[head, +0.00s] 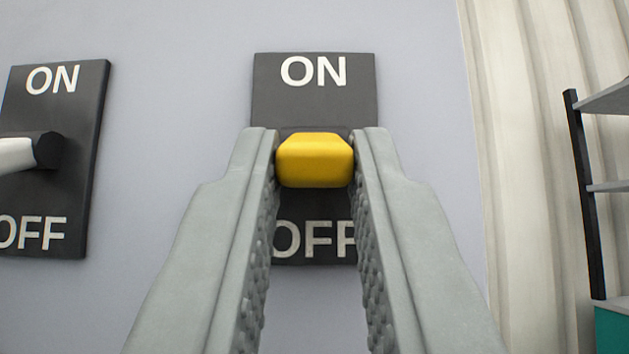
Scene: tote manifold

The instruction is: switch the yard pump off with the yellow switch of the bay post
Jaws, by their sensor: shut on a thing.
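The yellow switch (314,161) sits in the middle of the head view, on a dark plate (314,101) with ON at its top and OFF at its bottom. My gripper (314,150) is shut on the yellow switch, with one grey finger on its left side and one on its right. The yellow end lies between the two words and faces me. The fingers cover the sides of the plate's lower part and the edges of the word OFF. The switch's stem behind the yellow end is hidden.
A second dark ON/OFF plate (79,121) with a white switch (17,154) is on the left of the same pale panel (180,100). A ribbed cream wall (530,150) and a shelf rack (585,190) stand at the right. Bare panel separates the two plates.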

